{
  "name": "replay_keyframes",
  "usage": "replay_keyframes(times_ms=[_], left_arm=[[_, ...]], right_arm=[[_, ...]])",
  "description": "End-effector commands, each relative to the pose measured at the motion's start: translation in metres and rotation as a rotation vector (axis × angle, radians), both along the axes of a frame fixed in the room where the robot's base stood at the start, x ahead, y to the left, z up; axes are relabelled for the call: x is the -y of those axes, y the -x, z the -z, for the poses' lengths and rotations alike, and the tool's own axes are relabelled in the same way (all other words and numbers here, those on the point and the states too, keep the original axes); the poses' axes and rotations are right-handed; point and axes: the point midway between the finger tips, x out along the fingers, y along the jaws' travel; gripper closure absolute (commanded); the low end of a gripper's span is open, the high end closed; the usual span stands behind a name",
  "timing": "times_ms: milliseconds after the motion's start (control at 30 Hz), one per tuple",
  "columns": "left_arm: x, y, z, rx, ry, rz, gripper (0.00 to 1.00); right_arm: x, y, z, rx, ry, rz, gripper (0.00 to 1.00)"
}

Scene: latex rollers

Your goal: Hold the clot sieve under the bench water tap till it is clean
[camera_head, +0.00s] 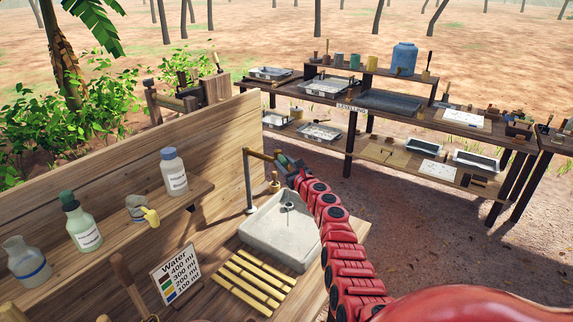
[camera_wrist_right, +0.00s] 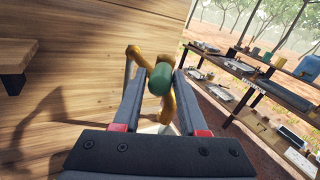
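The brass-coloured bench water tap (camera_head: 248,181) stands at the back left of a pale grey sink (camera_head: 262,232). My right gripper (camera_head: 283,163) is at the tap's upper end. In the right wrist view its fingers (camera_wrist_right: 159,88) are apart, on either side of a green cylinder (camera_wrist_right: 159,79) on the tap (camera_wrist_right: 136,54). I cannot tell whether they touch it. No water stream shows. A small rounded thing with a yellow handle (camera_head: 150,216) lies on the shelf and may be the clot sieve; its mesh cannot be made out. My left gripper is not in view.
The wooden shelf (camera_head: 100,232) also holds a white bottle (camera_head: 174,172), a green-capped bottle (camera_head: 82,222) and a glass flask (camera_head: 27,262). Yellow slats (camera_head: 252,280) and a water sign (camera_head: 175,272) are in front of the sink. A long table (camera_head: 350,140) with trays stands behind.

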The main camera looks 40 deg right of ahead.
Motion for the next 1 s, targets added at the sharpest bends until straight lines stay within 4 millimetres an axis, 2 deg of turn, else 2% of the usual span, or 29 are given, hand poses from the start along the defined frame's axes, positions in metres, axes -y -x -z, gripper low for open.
replay_keyframes(times_ms=[33, 100, 133, 433, 567, 767, 1000], left_arm=[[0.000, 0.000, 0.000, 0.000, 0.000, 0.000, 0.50], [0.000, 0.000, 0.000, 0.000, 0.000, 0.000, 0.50], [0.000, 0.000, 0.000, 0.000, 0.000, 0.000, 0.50], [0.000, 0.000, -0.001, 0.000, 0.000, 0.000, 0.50], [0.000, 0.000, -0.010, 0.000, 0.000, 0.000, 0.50], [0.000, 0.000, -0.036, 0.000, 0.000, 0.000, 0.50], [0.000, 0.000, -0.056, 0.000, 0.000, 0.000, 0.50]], right_arm=[[-0.001, -0.001, 0.000, 0.000, 0.000, -0.001, 0.48], [0.000, 0.000, 0.000, 0.000, 0.000, 0.000, 0.36], [0.000, 0.000, 0.000, 0.000, 0.000, 0.001, 0.33], [0.002, 0.002, 0.000, 0.000, 0.001, 0.005, 0.33], [0.002, 0.008, -0.001, -0.003, 0.001, 0.005, 0.33], [-0.003, 0.031, -0.006, 0.001, -0.004, 0.008, 0.33], [-0.013, 0.064, -0.003, 0.001, -0.002, 0.008, 0.33]])
